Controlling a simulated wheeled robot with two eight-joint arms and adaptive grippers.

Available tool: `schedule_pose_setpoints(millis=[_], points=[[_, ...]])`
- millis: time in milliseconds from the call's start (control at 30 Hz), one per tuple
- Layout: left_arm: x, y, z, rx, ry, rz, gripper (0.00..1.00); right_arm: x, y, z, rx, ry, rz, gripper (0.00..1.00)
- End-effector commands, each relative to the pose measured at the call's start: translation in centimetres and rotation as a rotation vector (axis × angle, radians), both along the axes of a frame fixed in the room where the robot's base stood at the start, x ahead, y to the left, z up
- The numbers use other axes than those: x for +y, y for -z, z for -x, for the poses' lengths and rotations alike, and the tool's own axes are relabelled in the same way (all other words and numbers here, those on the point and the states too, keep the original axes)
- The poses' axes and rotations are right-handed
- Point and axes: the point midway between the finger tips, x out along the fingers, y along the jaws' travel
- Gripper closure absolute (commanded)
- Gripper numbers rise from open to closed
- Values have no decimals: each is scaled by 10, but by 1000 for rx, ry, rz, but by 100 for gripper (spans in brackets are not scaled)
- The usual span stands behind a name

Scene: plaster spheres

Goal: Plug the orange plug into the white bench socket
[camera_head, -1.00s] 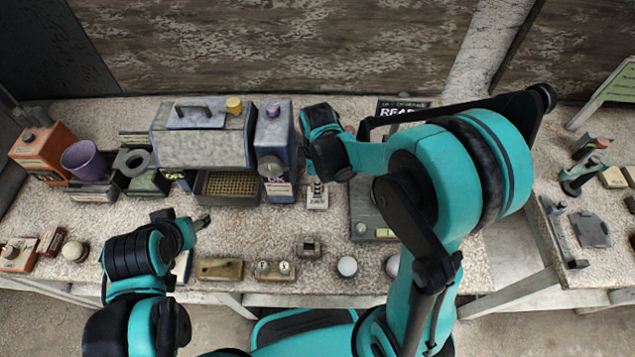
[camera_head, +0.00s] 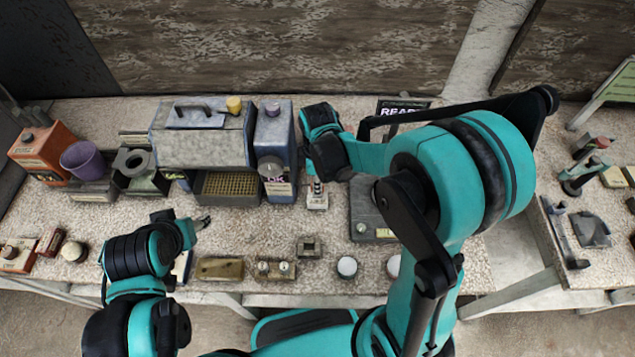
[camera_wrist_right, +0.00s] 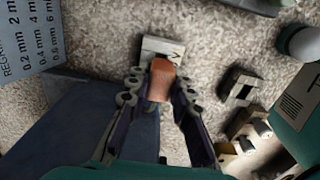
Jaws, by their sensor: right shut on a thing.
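The orange plug (camera_wrist_right: 160,80) is between the two fingers of my right gripper (camera_wrist_right: 160,93) in the right wrist view, and the gripper is shut on it. The white bench socket (camera_wrist_right: 162,48) is directly beyond the plug, and the plug's far end overlaps its near edge. I cannot tell whether the plug is in the socket or only over it. In the head view the white socket (camera_head: 317,199) stands just below my right wrist, which hides the plug and fingers. My left gripper (camera_head: 203,222) is over the bench at left, away from the socket; its jaw opening is unclear.
A blue container (camera_head: 275,150) and a grey box (camera_head: 203,145) with a mesh tray stand left of the socket. A dark grey plate (camera_head: 365,215) lies to its right. Small blocks and a round white knob (camera_head: 347,267) line the front edge. The bench between is clear.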

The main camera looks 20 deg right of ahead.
Motion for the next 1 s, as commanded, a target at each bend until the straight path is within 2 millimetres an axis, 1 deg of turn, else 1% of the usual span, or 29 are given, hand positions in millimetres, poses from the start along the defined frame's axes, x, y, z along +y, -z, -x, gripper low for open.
schedule_pose_setpoints(millis=[1000], points=[[0, 22, 0, 0, 0, 0, 50, 0, 24, 0, 0, 0, 0, 100]])
